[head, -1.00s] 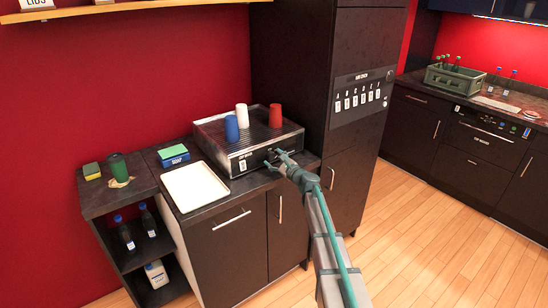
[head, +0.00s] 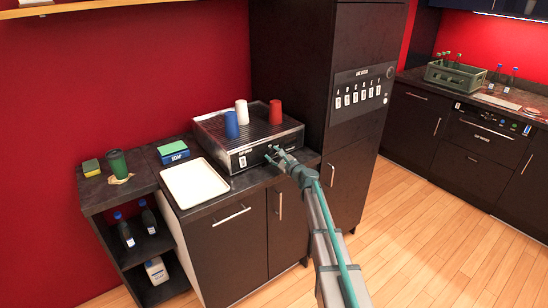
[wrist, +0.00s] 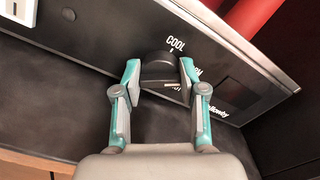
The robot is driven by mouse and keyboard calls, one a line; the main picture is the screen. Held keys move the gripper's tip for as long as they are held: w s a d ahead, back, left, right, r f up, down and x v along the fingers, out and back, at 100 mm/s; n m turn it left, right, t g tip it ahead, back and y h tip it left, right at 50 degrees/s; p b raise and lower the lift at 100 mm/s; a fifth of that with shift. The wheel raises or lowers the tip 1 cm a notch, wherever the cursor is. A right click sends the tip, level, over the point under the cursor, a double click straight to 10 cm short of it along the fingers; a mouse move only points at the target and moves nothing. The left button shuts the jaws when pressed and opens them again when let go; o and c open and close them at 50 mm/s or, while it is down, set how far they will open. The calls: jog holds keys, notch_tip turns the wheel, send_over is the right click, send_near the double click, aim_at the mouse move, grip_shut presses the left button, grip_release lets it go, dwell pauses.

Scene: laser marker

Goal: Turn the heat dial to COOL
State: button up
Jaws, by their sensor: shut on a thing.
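The heat dial (wrist: 158,68) is a black round knob on the dark front panel of the cup warmer (head: 240,163). In the wrist view, white lettering reads COOL (wrist: 176,44) just above the dial; a second label to its right and one below are partly hidden. A short pale mark shows on the dial's near, lower right side, and I cannot tell for sure that it is the pointer. My gripper (wrist: 160,70) has one teal-and-grey finger on each side of the dial and is shut on it. In the head view my gripper (head: 274,155) covers the dial.
Blue, white and red cups (head: 275,112) stand on the warmer's top. A tall dark cabinet (head: 350,130) rises close to the right.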

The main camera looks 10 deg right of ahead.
jog(key=shift+f+b, duration=0.2)
jog(key=shift+b, duration=0.25)
jog(key=n+b, duration=0.1)
jog(key=b, duration=0.1)
jog(key=n+b, duration=0.1)
jog(key=b, duration=0.1)
jog(key=shift+f, duration=0.25)
jog(key=n+b, duration=0.5)
jog(key=b, duration=0.5)
jog(key=shift+a+f+b, duration=0.1)
jog(key=shift+b, duration=0.2)
jog(key=n+b, duration=0.2)
jog(key=b, duration=0.2)
jog(key=n+b, duration=0.2)
jog(key=b, duration=0.1)
jog(key=shift+r+n, duration=0.3)
jog(key=shift+r, duration=0.1)
jog(key=o, duration=1.2)
jog(key=shift+c, duration=0.2)
